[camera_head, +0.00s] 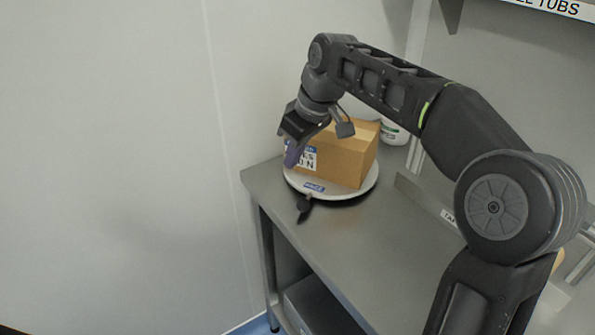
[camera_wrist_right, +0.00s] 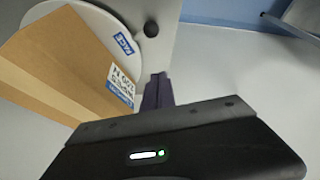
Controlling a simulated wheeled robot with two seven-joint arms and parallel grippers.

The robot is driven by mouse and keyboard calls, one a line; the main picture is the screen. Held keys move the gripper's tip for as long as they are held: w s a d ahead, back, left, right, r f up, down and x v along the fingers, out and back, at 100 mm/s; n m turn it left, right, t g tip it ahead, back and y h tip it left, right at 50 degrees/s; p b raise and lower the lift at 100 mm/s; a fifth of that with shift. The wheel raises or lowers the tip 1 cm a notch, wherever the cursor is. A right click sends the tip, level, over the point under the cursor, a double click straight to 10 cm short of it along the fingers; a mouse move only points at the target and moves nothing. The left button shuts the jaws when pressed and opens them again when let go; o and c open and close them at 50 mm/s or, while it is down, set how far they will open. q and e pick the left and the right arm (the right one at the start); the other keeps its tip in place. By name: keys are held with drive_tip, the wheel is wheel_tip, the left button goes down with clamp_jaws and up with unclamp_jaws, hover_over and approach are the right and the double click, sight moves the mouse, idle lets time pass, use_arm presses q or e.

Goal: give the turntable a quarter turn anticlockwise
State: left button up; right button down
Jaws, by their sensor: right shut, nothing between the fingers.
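The turntable (camera_head: 368,187) is a pale round disc on the steel bench, with a blue-and-white label (camera_head: 314,186) on its near edge. A brown cardboard box (camera_head: 345,158) stands on it, its printed white label facing left. A small black knob or handle (camera_head: 304,208) sits at the disc's near edge. My right gripper (camera_head: 292,157) is shut and empty, pointing down beside the box's labelled left face. In the right wrist view its purple fingers (camera_wrist_right: 158,90) are together beside the box (camera_wrist_right: 65,65), and the turntable (camera_wrist_right: 92,14) shows behind. I cannot tell whether the fingers touch the box.
The steel bench (camera_head: 375,245) is clear in front of the turntable. A white tub (camera_head: 393,133) stands behind the box. A white wall rises at the left, and a labelled shelf (camera_head: 545,8) hangs at upper right. A raised metal ledge (camera_head: 425,200) runs along the bench's right side.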

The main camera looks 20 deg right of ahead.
drive_tip(key=x, duration=0.9)
drive_tip(key=shift+a+f, duration=0.1)
drive_tip(key=s, duration=0.1)
drive_tip(key=s+d, duration=0.1)
drive_tip(key=s, duration=0.1)
drive_tip(key=shift+d+f, duration=0.2)
drive_tip(key=shift+d, duration=0.1)
drive_tip(key=shift+s+d+f, duration=0.1)
drive_tip(key=shift+s+f, duration=0.05)
